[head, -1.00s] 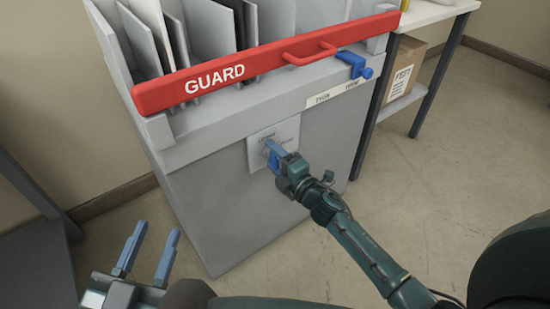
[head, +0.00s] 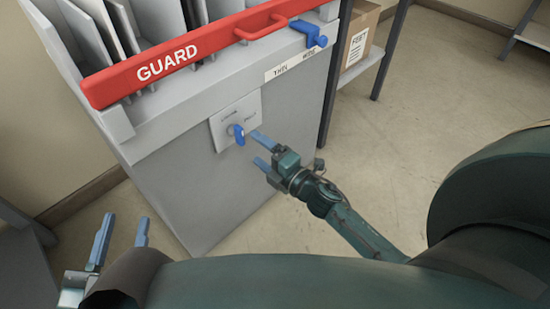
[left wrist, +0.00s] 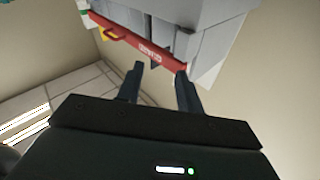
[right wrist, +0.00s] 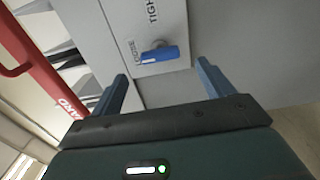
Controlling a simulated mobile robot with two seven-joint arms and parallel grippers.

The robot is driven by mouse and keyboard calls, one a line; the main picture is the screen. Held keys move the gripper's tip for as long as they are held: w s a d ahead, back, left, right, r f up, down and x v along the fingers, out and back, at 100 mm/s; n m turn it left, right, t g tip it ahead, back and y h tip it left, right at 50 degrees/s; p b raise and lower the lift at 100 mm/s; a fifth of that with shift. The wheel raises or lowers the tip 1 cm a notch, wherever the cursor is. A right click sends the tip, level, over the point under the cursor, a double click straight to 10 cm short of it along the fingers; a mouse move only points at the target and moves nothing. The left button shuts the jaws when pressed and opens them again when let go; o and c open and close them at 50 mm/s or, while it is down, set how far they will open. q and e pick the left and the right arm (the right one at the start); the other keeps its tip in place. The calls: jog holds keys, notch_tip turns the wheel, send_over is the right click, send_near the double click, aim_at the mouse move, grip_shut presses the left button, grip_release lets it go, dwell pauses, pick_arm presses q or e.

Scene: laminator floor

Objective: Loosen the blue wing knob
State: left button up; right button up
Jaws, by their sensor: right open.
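The blue wing knob (head: 238,134) sits on a pale plate (head: 223,115) on the front of the grey machine. It also shows in the right wrist view (right wrist: 160,55), where the plate reads LOOSE and TIGHT. My right gripper (head: 255,147) is open and empty, just right of the knob and apart from it. In the right wrist view the knob lies ahead of the gap between the fingers (right wrist: 162,70). My left gripper (head: 125,220) is open and empty, low at the left, away from the machine; its fingers also show in the left wrist view (left wrist: 160,70).
A red GUARD bar (head: 165,66) with a handle crosses the machine's top front edge, with upright grey panels behind it. A blue clamp (head: 311,34) sits at its right end. A shelf with a cardboard box (head: 357,38) stands at the right. The floor (head: 440,110) there is clear.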

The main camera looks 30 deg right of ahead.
jog(key=v, duration=0.5)
jog(key=shift+s, duration=0.1)
dwell(0.4)
